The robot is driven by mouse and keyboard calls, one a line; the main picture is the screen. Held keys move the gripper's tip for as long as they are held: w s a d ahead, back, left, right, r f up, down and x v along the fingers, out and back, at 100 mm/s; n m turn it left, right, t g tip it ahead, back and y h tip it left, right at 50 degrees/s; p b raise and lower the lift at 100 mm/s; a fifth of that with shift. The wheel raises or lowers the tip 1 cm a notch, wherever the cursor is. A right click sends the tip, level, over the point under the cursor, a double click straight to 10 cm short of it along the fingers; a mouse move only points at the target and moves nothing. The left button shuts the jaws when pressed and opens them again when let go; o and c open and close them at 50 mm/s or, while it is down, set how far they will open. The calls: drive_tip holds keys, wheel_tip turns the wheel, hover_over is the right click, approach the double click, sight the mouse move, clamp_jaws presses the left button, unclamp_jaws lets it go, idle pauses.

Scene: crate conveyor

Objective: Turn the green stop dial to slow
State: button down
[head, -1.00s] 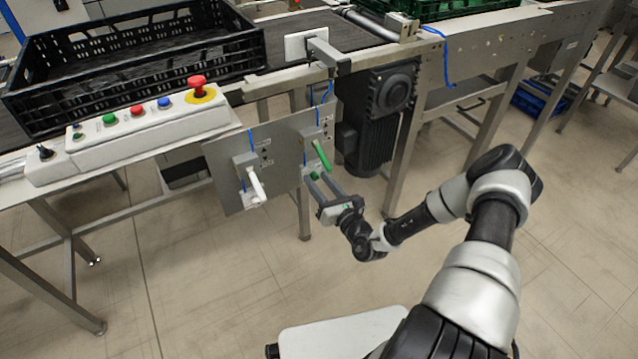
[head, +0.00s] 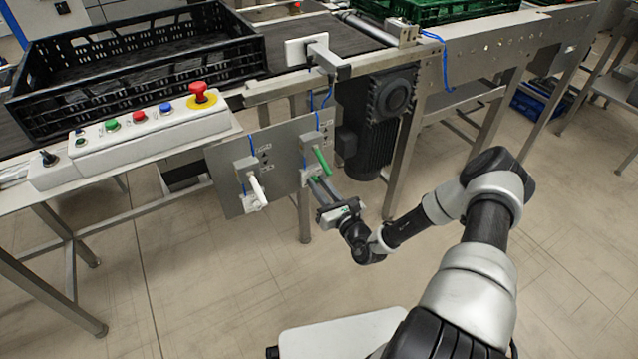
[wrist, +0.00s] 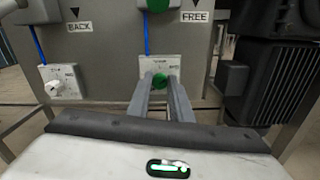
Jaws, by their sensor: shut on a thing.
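The green stop dial (wrist: 159,79) is a small round knob on a white plate (wrist: 175,63) low on the grey panel. My gripper (wrist: 158,84) reaches straight at it in the wrist view, with one finger on each side, shut on the dial. In the head view my gripper (head: 314,182) meets the panel just below the green lever, and the fingers mostly hide the dial there. The small print on the dial's plate is too blurred to read, so its setting cannot be told.
A green lever (head: 321,160) hangs just above the dial. A white lever (head: 257,188) and white dial (wrist: 55,87) are left on the panel (head: 282,150). A black motor (head: 372,130) stands close right. A black crate (head: 140,70) sits on the conveyor. The floor below is clear.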

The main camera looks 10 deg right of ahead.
drive_tip(key=n+p, duration=0.4)
drive_tip(key=n, duration=0.2)
drive_tip(key=shift+a+r, duration=0.1)
drive_tip(key=n+p, duration=0.1)
drive_tip(key=n, duration=0.1)
drive_tip(key=n+p, duration=0.1)
drive_tip(key=n, duration=0.1)
drive_tip(key=shift+s+f+n, duration=0.1)
drive_tip(key=shift+f+n, duration=0.1)
drive_tip(key=shift+n, duration=0.1)
idle(0.3)
drive_tip(key=c, duration=1.6)
unclamp_jaws()
drive_tip(key=p+v, duration=0.2)
drive_tip(key=v, duration=1.5)
drive_tip(key=shift+s+r, duration=0.1)
drive_tip(key=shift+s, duration=0.1)
